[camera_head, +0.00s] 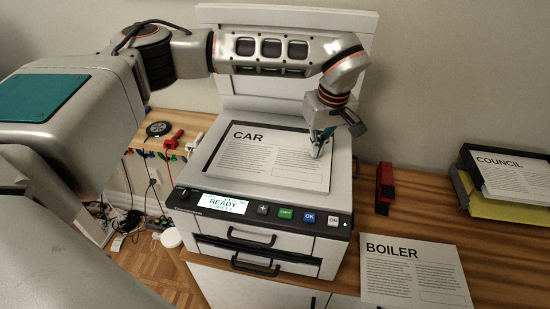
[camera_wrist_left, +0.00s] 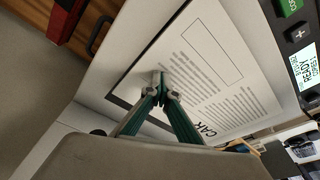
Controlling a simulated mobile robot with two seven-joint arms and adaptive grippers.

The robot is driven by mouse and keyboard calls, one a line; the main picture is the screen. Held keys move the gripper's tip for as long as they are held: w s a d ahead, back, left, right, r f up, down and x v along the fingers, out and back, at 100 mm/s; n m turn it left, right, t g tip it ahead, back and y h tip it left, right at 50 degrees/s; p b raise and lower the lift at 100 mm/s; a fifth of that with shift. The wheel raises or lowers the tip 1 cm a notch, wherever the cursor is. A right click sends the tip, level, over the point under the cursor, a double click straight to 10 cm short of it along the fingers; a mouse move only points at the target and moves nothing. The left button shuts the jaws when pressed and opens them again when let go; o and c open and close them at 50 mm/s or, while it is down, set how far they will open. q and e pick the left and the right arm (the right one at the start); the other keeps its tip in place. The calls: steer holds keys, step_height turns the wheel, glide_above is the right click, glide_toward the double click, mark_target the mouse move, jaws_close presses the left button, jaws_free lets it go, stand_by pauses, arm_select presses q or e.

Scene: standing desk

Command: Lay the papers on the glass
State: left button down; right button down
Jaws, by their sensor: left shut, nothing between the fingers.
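The CAR paper (camera_head: 265,160) lies on the glass of the scanner (camera_head: 216,131), whose lid (camera_head: 290,85) stands open; a dark strip of the glass shows along the paper's far edge. My left gripper (camera_head: 317,154) is shut and empty, its fingertips at the right part of the CAR paper. The left wrist view shows the closed fingertips (camera_wrist_left: 159,77) over the same paper (camera_wrist_left: 215,75); whether they touch it I cannot tell. The BOILER paper (camera_head: 413,272) lies on the desk to the right of the scanner. My right gripper is not in view.
The COUNCIL paper (camera_head: 512,178) lies on a dark and yellow tray stack (camera_head: 492,205) at the right. A red stapler-like object (camera_head: 384,188) sits beside the scanner. A tape roll (camera_head: 158,129) and red tools (camera_head: 173,139) lie at the left. The wooden desk (camera_head: 425,215) is clear between stapler and trays.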

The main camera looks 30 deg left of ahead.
arm_select(q)
steer(key=shift+w+a+f, duration=0.2)
steer(key=shift+w+a, duration=0.2)
steer(key=shift+w, duration=0.05)
stand_by(0.6)
steer(key=shift+p, duration=0.3)
steer(key=shift+w+r+p, duration=0.1)
steer(key=shift+r+p, duration=0.75)
steer(key=shift+r, duration=2.3)
steer(key=shift+d, duration=0.1)
